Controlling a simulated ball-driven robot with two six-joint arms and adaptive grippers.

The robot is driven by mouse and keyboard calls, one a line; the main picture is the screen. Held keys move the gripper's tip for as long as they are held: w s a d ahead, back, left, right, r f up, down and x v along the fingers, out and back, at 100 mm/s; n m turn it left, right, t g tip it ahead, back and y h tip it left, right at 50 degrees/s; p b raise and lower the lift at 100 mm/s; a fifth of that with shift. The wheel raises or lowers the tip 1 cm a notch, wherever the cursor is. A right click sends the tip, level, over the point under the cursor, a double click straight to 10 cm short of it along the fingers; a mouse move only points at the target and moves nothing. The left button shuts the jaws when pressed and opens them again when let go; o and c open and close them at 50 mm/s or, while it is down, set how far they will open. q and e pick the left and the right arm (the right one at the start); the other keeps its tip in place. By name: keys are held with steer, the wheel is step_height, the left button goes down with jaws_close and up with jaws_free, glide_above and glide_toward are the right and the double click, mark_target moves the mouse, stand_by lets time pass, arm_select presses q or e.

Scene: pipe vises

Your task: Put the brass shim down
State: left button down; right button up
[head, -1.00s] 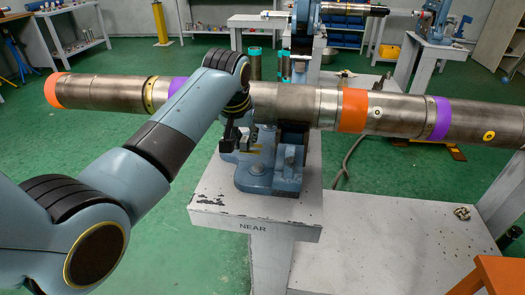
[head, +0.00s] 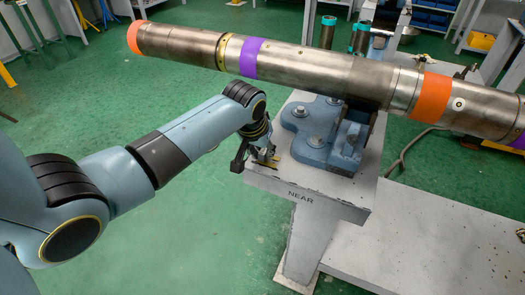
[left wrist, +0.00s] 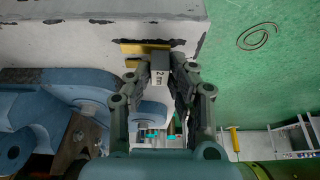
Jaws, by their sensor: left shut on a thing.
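My left gripper (left wrist: 160,72) is shut on a small grey block marked with figures, which looks like the grip of the brass shim (left wrist: 145,47). The shim's yellow strip lies just beyond the fingertips, over the white pedestal top (left wrist: 60,45). In the head view the left gripper (head: 258,158) points down at the left corner of the pedestal marked NEAR, beside the blue vise (head: 318,140). The shim shows there as a thin yellow sliver (head: 268,162), partly hidden by the fingers. I cannot tell whether it touches the top. My right gripper is not in view.
A long steel pipe (head: 310,68) with orange and purple bands lies across the vise, above and behind the gripper. A low grey platform (head: 420,245) extends to the right. Green floor is open to the left of the pedestal.

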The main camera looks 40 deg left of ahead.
arm_select(q)
steer(key=shift+f, duration=0.15)
steer(key=c, duration=1.3)
jaws_free()
steer(key=shift+o, duration=0.6)
